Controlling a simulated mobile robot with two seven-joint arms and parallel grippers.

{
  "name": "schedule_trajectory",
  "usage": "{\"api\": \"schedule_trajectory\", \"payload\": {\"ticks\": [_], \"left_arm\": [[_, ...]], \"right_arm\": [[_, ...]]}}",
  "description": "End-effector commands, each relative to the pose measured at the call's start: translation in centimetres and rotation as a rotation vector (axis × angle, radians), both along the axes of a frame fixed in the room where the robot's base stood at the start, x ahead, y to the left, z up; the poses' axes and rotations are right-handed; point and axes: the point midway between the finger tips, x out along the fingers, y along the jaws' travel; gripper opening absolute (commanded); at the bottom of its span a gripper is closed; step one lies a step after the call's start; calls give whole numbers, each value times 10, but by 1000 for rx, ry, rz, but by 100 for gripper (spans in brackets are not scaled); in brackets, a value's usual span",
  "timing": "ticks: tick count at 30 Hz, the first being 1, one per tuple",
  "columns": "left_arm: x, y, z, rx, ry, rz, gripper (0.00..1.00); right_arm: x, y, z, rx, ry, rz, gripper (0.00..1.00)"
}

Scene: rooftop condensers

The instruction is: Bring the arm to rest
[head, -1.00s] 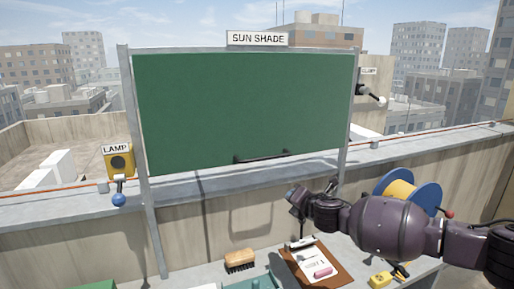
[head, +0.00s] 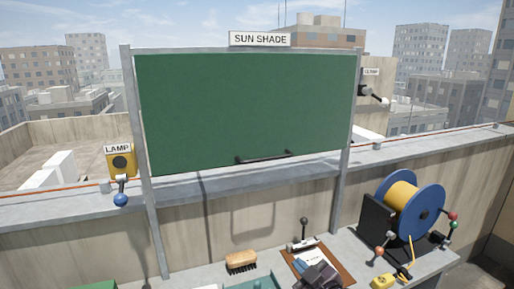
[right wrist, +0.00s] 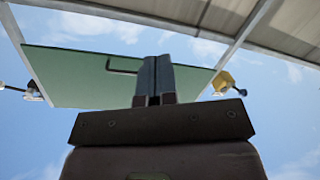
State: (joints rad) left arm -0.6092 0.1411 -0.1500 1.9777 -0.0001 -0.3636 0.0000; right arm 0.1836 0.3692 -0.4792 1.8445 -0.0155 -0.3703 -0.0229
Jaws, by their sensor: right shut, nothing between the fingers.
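My right gripper (head: 301,267) shows low in the head view, in front of the clipboard (head: 335,262) and hiding part of it. I cannot tell its exact height above the bench. In the right wrist view its two fingers (right wrist: 155,72) are together with nothing between them, and they point up toward the green shade panel (right wrist: 75,75). The gripper is apart from the shade panel, which also fills the middle of the head view (head: 240,110). A dark handle (head: 264,157) runs along the panel's lower edge. My left gripper is not in view.
A wire spool (head: 425,208) with blue flanges stands at the right of the bench. A brush (head: 241,261) lies left of the clipboard. A small dark-knobbed lever (head: 304,222) rises behind the clipboard. The yellow lamp switch box (head: 120,163) is at left, and the clamp lever (head: 375,95) at upper right.

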Motion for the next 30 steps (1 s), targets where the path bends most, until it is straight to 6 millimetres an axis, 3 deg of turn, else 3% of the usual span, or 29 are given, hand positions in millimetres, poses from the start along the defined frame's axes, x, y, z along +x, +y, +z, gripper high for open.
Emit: {"api": "schedule_trajectory", "payload": {"ticks": [11,18,24,30], "left_arm": [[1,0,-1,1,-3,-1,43],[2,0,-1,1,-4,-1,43],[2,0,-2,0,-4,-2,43],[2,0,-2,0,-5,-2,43]], "right_arm": [[-93,-100,-86,206,213,-295,0],[-178,-155,-151,241,369,-482,0],[-239,-168,-191,242,484,-558,0],[-260,-171,-203,235,521,-574,0]]}}
